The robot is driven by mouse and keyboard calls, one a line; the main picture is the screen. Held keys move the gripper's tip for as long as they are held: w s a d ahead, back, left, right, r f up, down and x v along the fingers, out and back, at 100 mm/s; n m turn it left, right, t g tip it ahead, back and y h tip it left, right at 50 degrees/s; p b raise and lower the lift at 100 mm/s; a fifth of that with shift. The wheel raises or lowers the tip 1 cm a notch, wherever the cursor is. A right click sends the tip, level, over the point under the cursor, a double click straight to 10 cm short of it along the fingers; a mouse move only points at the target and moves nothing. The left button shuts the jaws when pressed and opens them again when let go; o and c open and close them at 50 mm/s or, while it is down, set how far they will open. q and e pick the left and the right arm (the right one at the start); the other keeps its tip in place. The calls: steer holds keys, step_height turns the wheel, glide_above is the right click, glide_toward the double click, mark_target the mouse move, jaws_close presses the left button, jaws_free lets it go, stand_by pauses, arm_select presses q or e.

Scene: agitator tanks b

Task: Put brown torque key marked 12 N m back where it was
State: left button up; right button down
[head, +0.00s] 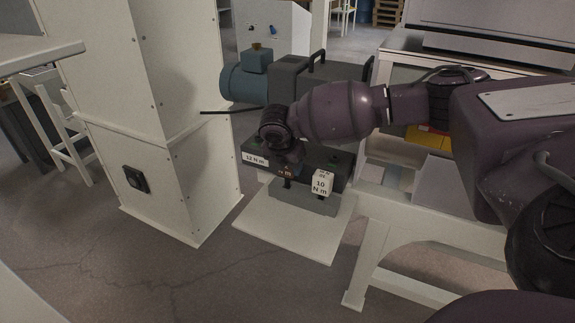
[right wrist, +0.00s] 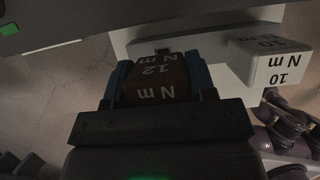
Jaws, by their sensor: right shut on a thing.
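The brown torque key marked 12 N m (right wrist: 152,80) is between the two blue fingers of my right gripper (right wrist: 158,82), which is shut on it. In the head view my right gripper (head: 286,174) is low at the front of the dark rack (head: 340,165), and only a small part of the key shows. A white label reading 12 N m (head: 255,159) is on the left of the rack's front. A white key marked 10 N m (head: 322,184) is right of my gripper; it also shows in the right wrist view (right wrist: 276,66). I cannot tell whether the brown key touches the rack.
A white plinth top (head: 295,225) lies under the rack. A tall white cabinet (head: 165,150) stands left. A blue-grey motor (head: 245,82) is behind. A white bench frame (head: 378,250) stands right. Open floor (head: 200,285) is in front.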

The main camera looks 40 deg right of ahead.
arm_select(q)
steer(key=shift+s+f, duration=0.2)
steer(key=shift+s, duration=0.05)
arm_select(e)
steer(key=shift+f, duration=0.55)
arm_select(q)
steer(key=shift+a, duration=0.1)
arm_select(e)
steer(key=shift+c, duration=2.3)
jaws_free()
